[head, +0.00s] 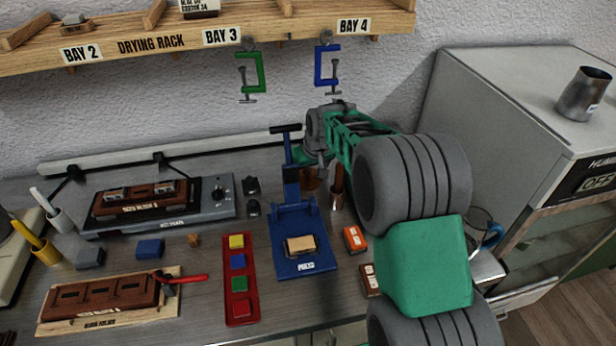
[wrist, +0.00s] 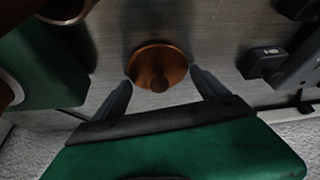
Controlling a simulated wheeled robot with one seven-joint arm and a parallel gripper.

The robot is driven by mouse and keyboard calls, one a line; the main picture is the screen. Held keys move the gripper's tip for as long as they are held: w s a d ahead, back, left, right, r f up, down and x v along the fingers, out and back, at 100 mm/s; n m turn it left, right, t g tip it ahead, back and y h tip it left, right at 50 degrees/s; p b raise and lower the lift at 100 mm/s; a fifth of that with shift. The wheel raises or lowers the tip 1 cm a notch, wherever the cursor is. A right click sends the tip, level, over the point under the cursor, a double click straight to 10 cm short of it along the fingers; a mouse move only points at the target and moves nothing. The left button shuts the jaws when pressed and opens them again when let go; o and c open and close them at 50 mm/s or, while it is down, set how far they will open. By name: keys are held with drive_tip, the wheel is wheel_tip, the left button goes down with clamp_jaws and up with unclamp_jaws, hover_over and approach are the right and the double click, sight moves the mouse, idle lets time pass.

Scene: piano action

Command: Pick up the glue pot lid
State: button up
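The glue pot lid is a round copper disc with a knob (wrist: 158,66) on the grey bench in the wrist view. My gripper (wrist: 160,79) is open, with one dark finger on each side of the lid's near part. I see no finger contact, and nothing is held. In the head view, my gripper (head: 320,158) reaches down behind the blue press. A brown patch below it, partly hidden by the press column, looks like the lid (head: 310,182). A copper rim (wrist: 68,8), cut off at the wrist view's top left, may be the pot.
The blue press (head: 300,232) stands just in front of the gripper. The drying rack (head: 150,44) hangs above, with green (head: 252,72) and blue clamps (head: 326,66). A grey cabinet (head: 500,130) is right.

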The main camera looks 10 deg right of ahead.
drive_tip(key=c, duration=0.9)
